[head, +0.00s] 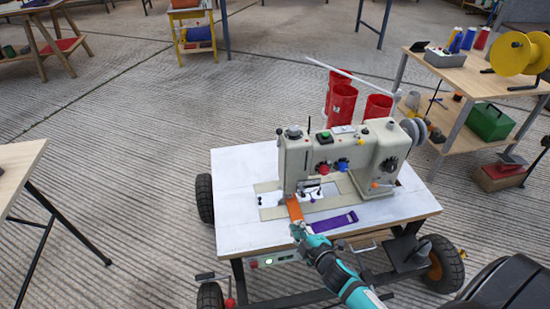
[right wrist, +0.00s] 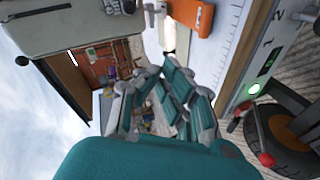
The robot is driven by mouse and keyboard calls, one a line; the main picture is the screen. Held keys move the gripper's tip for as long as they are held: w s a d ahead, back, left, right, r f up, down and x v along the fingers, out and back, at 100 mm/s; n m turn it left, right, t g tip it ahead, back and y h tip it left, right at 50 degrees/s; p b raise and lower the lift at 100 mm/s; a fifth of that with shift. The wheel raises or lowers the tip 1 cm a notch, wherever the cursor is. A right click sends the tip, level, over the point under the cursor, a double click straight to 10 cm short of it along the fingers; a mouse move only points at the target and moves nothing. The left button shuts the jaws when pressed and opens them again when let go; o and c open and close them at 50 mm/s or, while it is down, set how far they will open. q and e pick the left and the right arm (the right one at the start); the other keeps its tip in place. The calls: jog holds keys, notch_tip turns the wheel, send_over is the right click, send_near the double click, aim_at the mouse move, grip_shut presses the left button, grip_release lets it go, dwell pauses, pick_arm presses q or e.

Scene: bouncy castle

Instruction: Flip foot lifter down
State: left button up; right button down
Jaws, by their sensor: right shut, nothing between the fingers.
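A beige sewing machine (head: 345,150) stands on a white-topped wheeled table (head: 240,215). The foot lifter is too small to pick out surely. An orange strip (head: 294,209) lies at the needle area and a purple strip (head: 335,223) lies to its right. My right gripper (head: 298,231) is shut and empty at the table's front edge, just in front of the orange strip. In the right wrist view its fingers (right wrist: 163,85) show close up, below the orange strip (right wrist: 190,14). My left gripper is out of view.
A control box with a green light (right wrist: 254,88) is under the table's front edge. Red bins (head: 342,104) stand behind the machine. A wooden shelf table (head: 465,78) with a yellow reel (head: 511,55) is at the right. Bare table top lies left of the machine.

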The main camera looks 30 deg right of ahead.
aim_at(278, 138)
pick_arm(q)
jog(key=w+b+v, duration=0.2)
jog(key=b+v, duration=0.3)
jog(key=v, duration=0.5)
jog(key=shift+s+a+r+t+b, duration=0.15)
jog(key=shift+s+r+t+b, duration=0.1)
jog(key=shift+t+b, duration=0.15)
pick_arm(e)
jog(key=w+a+r+n+t+y, duration=0.1)
jog(key=w+r+n+t, duration=0.2)
jog(key=r, duration=1.6)
jog(key=n+t, duration=0.3)
jog(key=shift+a+n, duration=0.3)
jog(key=shift+a, duration=0.1)
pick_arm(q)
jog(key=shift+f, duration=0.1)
pick_arm(e)
jog(key=w+d+r, duration=0.2)
jog(key=w, duration=1)
jog(key=shift+w, duration=0.4)
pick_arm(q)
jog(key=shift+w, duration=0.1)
pick_arm(e)
jog(key=shift+r, duration=0.15)
